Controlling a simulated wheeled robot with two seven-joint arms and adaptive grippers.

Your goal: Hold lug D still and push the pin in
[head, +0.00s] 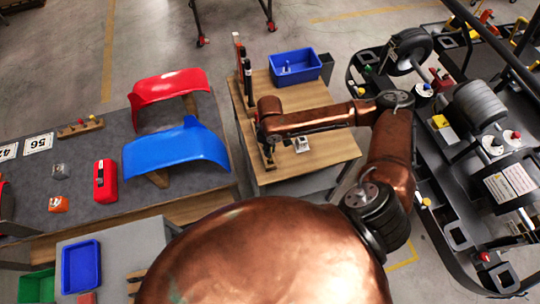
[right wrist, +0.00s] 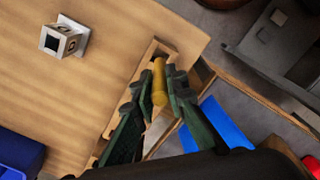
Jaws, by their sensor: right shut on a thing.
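A small pale block with a dark square face, seemingly lug D, stands on a flat plate on the wooden table; it shows in the head view (head: 302,145) and at upper left in the right wrist view (right wrist: 62,40). Its letter is not readable. My right gripper (right wrist: 160,88) is shut on a yellow cylinder (right wrist: 158,82), seemingly the pin. It is over a narrow wooden holder (right wrist: 154,50) beside the lug, also in the head view (head: 268,160). I cannot tell whether the cylinder still sits in the holder. My left gripper is not in view.
A blue bin (head: 294,66) and upright tools (head: 243,68) stand at the table's back. Left is a grey bench with red (head: 168,86) and blue (head: 178,148) fenders. A black kart frame (head: 455,190) is at right.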

